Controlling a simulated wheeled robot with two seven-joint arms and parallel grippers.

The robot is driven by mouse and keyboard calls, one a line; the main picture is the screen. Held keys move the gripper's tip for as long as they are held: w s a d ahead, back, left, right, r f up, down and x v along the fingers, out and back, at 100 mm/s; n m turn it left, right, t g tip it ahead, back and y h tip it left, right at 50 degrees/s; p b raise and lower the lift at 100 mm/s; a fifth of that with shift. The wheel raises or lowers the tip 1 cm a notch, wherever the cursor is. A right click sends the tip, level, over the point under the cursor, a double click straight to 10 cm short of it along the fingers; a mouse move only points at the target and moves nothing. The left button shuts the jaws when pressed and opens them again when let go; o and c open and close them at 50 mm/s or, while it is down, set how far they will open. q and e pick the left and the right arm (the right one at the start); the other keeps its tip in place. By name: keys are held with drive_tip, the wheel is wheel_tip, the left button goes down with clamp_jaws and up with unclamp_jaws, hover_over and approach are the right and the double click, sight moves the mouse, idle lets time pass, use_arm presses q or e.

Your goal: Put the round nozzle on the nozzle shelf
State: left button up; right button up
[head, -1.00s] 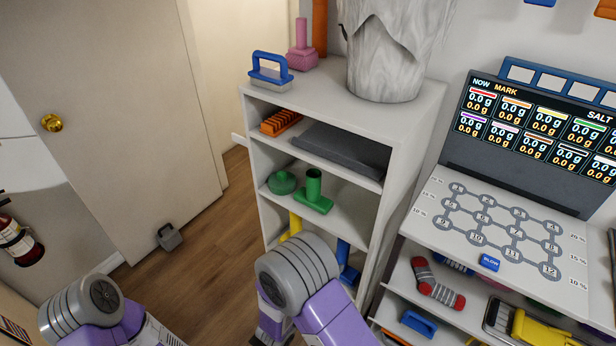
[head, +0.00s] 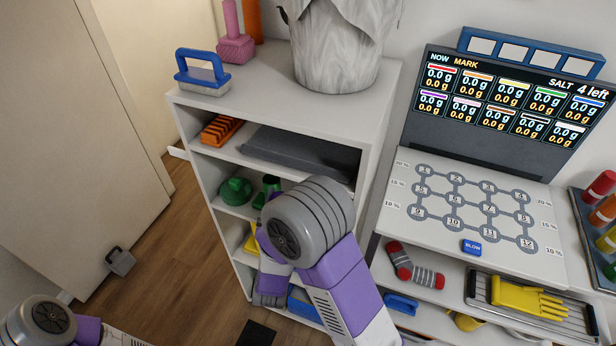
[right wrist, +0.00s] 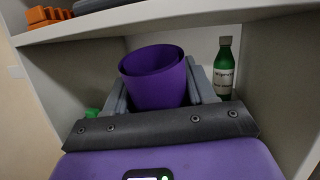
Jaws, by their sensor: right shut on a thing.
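In the right wrist view, my right gripper (right wrist: 158,88) is shut on a purple, round, hollow piece with an open top, which looks like the round nozzle (right wrist: 156,82). It is inside a white shelf compartment, below a shelf board (right wrist: 190,22). In the head view, my right forearm reaches to the white shelf unit (head: 196,165) and hides part of its middle and lower shelves; the nozzle is hidden there.
A green bottle (right wrist: 223,66) stands right of the gripper, near the side wall. An orange ribbed piece (head: 221,130) and a grey slab (head: 298,152) lie on the shelf above. A blue-handled brush (head: 203,72) and large pale pot (head: 337,50) stand on top.

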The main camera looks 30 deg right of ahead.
drive_tip(key=w+d+b, duration=0.1)
drive_tip(key=w+d, duration=0.6)
drive_tip(key=d, duration=0.2)
drive_tip(key=shift+w+d+f+m+g+y+b, duration=0.25)
drive_tip(key=shift+w+d+f+g+b, duration=0.3)
drive_tip(key=shift+f, duration=0.55)
drive_tip(key=shift+w+d+f+m+g+y+b, duration=0.15)
drive_tip(key=shift+w+d+f+g+y+b, duration=0.25)
drive_tip(key=shift+w+d+f, duration=0.6)
drive_tip(key=shift+w+d+f+m+g+y+b, duration=0.2)
drive_tip(key=shift+w+d+f+g, duration=0.3)
drive_tip(key=shift+f, duration=0.75)
drive_tip(key=shift+s+a, duration=0.1)
drive_tip(key=shift+f, duration=0.1)
drive_tip(key=o, duration=1.5)
